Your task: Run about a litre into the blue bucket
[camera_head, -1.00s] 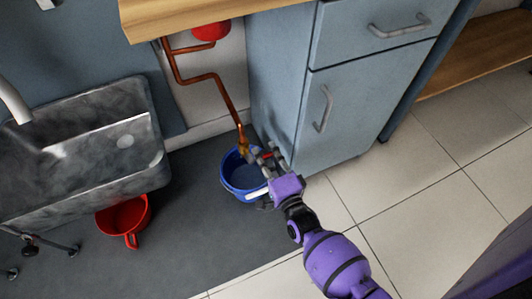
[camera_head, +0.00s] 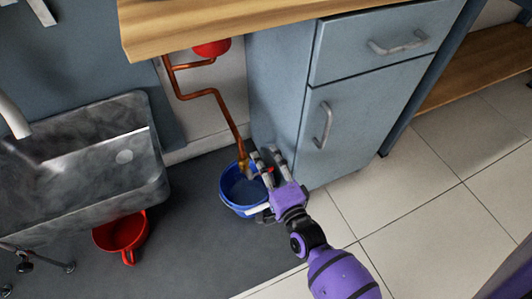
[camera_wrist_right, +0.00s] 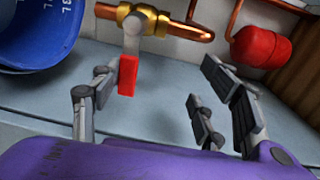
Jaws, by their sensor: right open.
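The blue bucket (camera_head: 232,203) stands on the dark floor mat under the end of a copper pipe. In the right wrist view the bucket (camera_wrist_right: 35,40) is at the upper left, with white litre marks inside. A brass valve (camera_wrist_right: 150,20) ends the pipe, with a red-gripped lever (camera_wrist_right: 127,75) hanging from it. My right gripper (camera_head: 265,160) is open beside the valve, over the bucket's right rim. In the wrist view the lever is close to the left finger of my gripper (camera_wrist_right: 155,95); contact cannot be told. The water level cannot be told. My left gripper is out of view.
A blue-grey cabinet (camera_head: 350,120) stands close to the right of the bucket. A wooden worktop (camera_head: 220,22) overhangs the pipe (camera_head: 217,95). A metal sink (camera_head: 80,165) and a red bucket (camera_head: 122,232) are at left. Tiled floor at right is clear.

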